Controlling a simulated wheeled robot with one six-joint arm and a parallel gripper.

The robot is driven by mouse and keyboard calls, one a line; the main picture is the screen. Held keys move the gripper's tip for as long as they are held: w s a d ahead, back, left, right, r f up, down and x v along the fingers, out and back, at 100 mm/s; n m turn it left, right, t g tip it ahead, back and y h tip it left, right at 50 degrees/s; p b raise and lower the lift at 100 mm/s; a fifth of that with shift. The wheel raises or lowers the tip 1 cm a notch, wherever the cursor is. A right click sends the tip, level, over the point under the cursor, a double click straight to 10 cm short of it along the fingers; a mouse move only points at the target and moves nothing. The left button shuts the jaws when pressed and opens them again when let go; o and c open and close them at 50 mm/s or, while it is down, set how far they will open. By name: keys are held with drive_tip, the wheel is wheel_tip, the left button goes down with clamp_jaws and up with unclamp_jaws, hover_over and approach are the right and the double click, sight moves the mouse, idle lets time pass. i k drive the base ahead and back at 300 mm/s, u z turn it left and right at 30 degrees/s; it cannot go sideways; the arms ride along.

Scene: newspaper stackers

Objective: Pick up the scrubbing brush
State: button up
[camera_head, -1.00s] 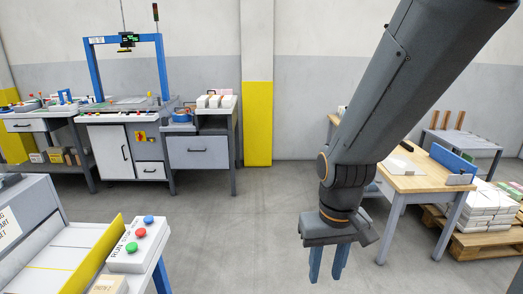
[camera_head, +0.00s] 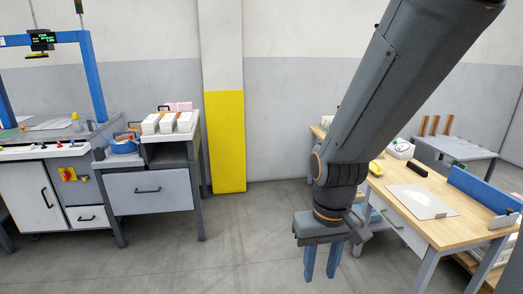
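I cannot make out a scrubbing brush for certain. A small dark block (camera_head: 416,169) lies on the wooden table (camera_head: 462,231) at the right; it is too small to identify. A blue round item (camera_head: 123,146) with something brown beside it sits on the grey cabinet's lower top at the left, also unclear. My gripper (camera_head: 321,262) hangs pointing down over the floor, left of the wooden table. Its two blue fingers are apart with nothing between them. My arm hides part of the wooden table's far left end.
A grey drawer cabinet (camera_head: 152,192) with white stacks stands left, beside a yellow-based pillar (camera_head: 226,140). A machine with a blue frame (camera_head: 95,75) is farther left. A blue rail (camera_head: 484,188) edges the wooden table. The floor between (camera_head: 240,240) is clear.

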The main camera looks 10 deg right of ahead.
sight(378, 171)
drive_tip(key=z, duration=0.25)
drive_tip(key=i, duration=1.75)
drive_tip(key=z, duration=0.45)
drive_tip(key=i, duration=1.1)
drive_tip(key=z, duration=0.05)
